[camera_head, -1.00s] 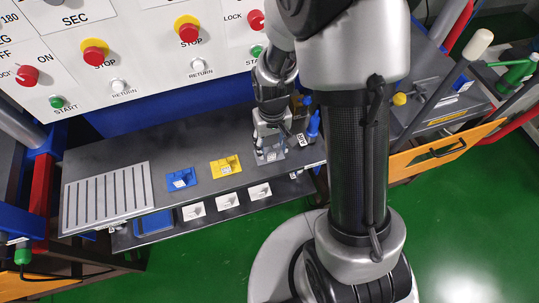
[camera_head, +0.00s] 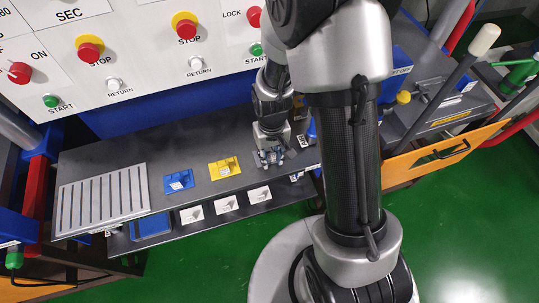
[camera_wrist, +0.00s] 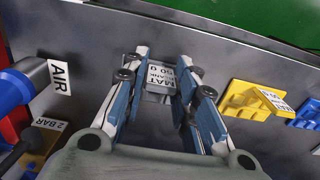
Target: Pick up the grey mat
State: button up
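The grey mat (camera_wrist: 160,94) lies on the dark bench and shows in the wrist view between my fingers, with a white label reading MAT and 50 g. In the head view it is mostly hidden under my gripper (camera_head: 270,158), at the bench's right part. In the wrist view my gripper (camera_wrist: 163,85) has its blue-padded fingers apart, one on each side of the mat's labelled part. Whether the pads touch it cannot be made out. The fingertips are low, close to the bench.
The yellow mat (camera_head: 224,169) and blue mat (camera_head: 178,181) lie to the left, then a slatted grey plate (camera_head: 103,202). White cards (camera_head: 227,204) line the lower front shelf. Blue AIR equipment (camera_wrist: 22,88) stands close to my gripper in the wrist view.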

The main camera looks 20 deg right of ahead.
grip_shut()
